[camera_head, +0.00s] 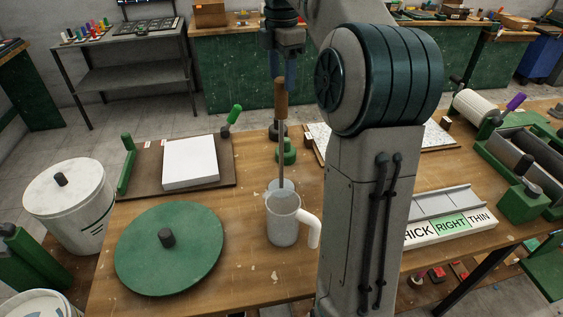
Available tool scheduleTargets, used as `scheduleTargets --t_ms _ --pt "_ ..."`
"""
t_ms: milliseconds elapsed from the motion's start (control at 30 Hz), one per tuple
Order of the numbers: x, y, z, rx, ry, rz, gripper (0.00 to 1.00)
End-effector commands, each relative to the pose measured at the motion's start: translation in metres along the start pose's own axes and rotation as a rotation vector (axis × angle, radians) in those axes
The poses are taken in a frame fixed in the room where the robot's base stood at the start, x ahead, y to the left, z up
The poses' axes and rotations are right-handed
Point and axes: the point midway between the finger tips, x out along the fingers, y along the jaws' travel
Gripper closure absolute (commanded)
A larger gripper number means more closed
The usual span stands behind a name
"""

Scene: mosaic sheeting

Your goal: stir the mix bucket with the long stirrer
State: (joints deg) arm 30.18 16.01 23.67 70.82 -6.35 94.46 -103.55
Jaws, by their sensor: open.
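The long stirrer (281,101) stands upright near the middle of the table, with a brown wooden handle at the top and a thin grey shaft. Its lower end is at or behind the rim of a pale grey jug (283,227); I cannot tell whether it is inside. My gripper (284,73) is open, pointing down, with its fingers at the top of the handle. Contact cannot be told. A white bucket (68,220) with a black-knobbed lid stands at the left, and another white bucket (38,305) is cut off at lower left. Which is the mix bucket is unclear.
A round green lid (150,255) lies on the wooden table left of the jug. Behind it is a board (150,187) with a white slab. A green-based stand (286,155) is behind the jug. A thickness gauge sign (449,229) lies right of my arm. The table's front middle is clear.

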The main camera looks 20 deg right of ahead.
Motion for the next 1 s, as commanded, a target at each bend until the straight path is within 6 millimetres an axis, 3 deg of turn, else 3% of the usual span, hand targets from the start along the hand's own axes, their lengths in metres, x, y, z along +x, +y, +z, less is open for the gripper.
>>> scheduleTargets --t_ms 167,500,800,867,1000 --pt "0.009 0.0 0.0 0.001 0.0 0.0 0.46" --pt "0.051 -0.001 -0.001 0.001 0.0 -0.001 0.46" --pt "0.056 0.0 -0.001 0.001 -0.001 0.002 0.46" --pt "0.056 0.0 -0.001 0.001 -0.001 0.001 0.6" --pt "0.056 0.0 -0.001 0.001 -0.001 0.001 0.99"
